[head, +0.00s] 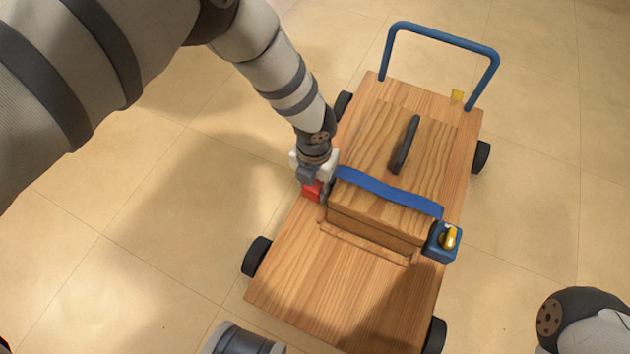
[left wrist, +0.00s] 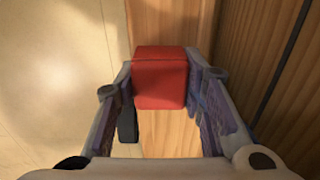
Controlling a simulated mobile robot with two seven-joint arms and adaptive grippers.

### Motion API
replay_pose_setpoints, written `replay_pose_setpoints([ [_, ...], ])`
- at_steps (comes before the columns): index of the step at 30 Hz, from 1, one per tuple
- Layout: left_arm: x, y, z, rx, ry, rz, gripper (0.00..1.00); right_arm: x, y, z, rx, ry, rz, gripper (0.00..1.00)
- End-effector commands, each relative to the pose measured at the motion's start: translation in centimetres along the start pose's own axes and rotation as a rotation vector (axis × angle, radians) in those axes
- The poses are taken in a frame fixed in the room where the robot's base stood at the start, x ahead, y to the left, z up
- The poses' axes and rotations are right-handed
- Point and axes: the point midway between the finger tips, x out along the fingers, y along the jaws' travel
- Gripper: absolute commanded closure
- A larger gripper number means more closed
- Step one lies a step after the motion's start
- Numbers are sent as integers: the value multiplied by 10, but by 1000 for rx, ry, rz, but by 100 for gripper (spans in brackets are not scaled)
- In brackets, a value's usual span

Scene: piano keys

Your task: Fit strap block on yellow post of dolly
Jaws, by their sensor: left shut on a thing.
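My left gripper (head: 314,180) is shut on a red block (head: 311,192) at the left edge of the wooden dolly (head: 340,270). In the left wrist view the red block (left wrist: 160,80) sits between both fingers, with the dolly's wood below it. A blue strap (head: 388,192) runs across a wooden box to a blue block (head: 440,250) at the dolly's right edge. A yellow post (head: 449,237) stands up out of the blue block. Any post under the red block is hidden. My right gripper is out of view.
The wooden box (head: 375,222) on the dolly has a dark handle (head: 405,145) on top. A blue push bar (head: 440,38) rises at the far end, with a small yellow piece (head: 457,96) near it. The tiled floor (head: 165,200) around is clear.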

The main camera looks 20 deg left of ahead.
Motion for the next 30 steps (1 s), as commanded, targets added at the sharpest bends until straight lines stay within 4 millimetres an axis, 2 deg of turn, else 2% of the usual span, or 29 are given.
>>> replay_pose_setpoints([
  [6, 1, 0, 0, 0, 0, 0, 92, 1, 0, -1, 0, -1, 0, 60],
  [7, 1, 0, 0, 0, 0, 0, 57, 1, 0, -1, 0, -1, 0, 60],
  [9, 1, 0, 0, 0, 0, -1, 41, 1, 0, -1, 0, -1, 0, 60],
  [19, 1, -1, 0, 0, -1, -2, 40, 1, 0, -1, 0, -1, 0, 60],
  [20, 1, -1, 0, 0, 0, -2, 39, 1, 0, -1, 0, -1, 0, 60],
  [22, 1, -1, 0, 0, 0, -2, 24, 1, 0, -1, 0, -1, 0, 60],
  [30, 1, -2, 0, 1, -1, -4, 24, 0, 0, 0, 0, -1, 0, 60],
])
